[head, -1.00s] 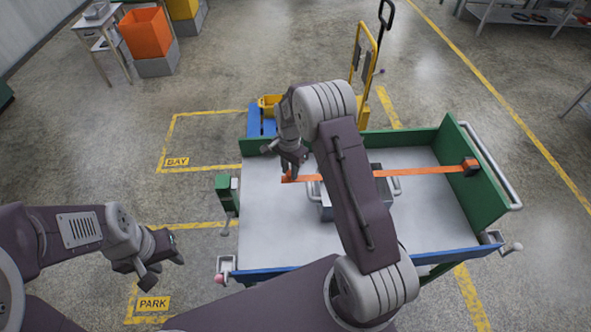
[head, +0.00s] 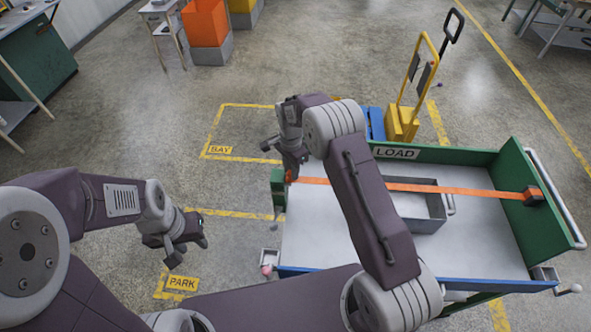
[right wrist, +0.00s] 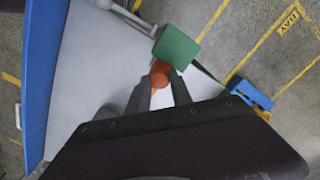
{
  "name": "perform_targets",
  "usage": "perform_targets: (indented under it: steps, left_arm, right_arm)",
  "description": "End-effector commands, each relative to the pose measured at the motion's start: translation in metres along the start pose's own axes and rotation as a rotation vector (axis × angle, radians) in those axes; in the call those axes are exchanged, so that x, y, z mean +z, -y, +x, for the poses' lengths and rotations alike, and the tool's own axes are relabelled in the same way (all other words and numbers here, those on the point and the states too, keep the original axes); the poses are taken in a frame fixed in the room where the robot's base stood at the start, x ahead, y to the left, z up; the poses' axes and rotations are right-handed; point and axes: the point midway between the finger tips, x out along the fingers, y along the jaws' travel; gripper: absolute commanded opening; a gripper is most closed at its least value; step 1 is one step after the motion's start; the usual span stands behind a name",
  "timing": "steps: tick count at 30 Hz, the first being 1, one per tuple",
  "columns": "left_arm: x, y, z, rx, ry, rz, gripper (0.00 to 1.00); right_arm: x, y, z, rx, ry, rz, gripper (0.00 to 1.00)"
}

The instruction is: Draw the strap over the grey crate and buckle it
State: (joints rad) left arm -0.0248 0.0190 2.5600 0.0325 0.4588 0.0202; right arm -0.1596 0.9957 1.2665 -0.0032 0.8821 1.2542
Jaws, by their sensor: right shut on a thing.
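The orange strap (head: 455,191) runs from a dark fitting (head: 535,196) on the cart's green right-hand wall, across the back part of the grey crate (head: 432,226), to the left edge of the cart. My right gripper (head: 292,172) is shut on the strap's orange end, which also shows between the fingers in the right wrist view (right wrist: 160,76). That end is close to the green block (head: 278,188) on the cart's left side; I cannot tell whether they touch. My arm hides part of the strap and crate. My left gripper (head: 192,252) is open and empty, left of the cart.
The cart's bed (head: 330,235) is clear around the crate. A yellow hand truck (head: 402,122) stands behind the cart's green back wall, marked LOAD. Floor left of the cart is free, with yellow BAY and PARK markings. An orange bin (head: 205,22) is far back.

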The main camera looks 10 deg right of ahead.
Motion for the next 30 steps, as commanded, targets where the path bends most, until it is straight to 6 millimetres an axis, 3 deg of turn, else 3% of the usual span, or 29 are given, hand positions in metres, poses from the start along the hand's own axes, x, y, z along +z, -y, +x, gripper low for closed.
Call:
perform_targets:
  steps: [8,9,16,19,30]
  left_arm:
    - [0.000,0.000,-0.001,0.000,0.000,0.000,0.36]
    - [0.000,0.000,-0.001,0.000,0.000,0.000,0.36]
    - [0.000,0.000,0.000,0.000,0.000,0.000,0.36]
    - [0.001,0.000,0.005,0.000,0.000,0.000,0.36]
    - [0.002,0.000,0.021,0.000,0.000,0.000,0.36]
  right_arm:
    - [0.001,0.005,-0.004,-0.015,0.000,0.001,0.00]
    - [0.001,0.005,-0.004,-0.015,0.000,0.000,0.36]
    - [0.001,0.003,-0.003,-0.010,0.001,0.000,0.36]
    - [0.001,0.004,-0.011,-0.011,0.000,0.000,0.36]
    - [0.002,0.004,-0.084,-0.014,-0.002,-0.001,0.36]
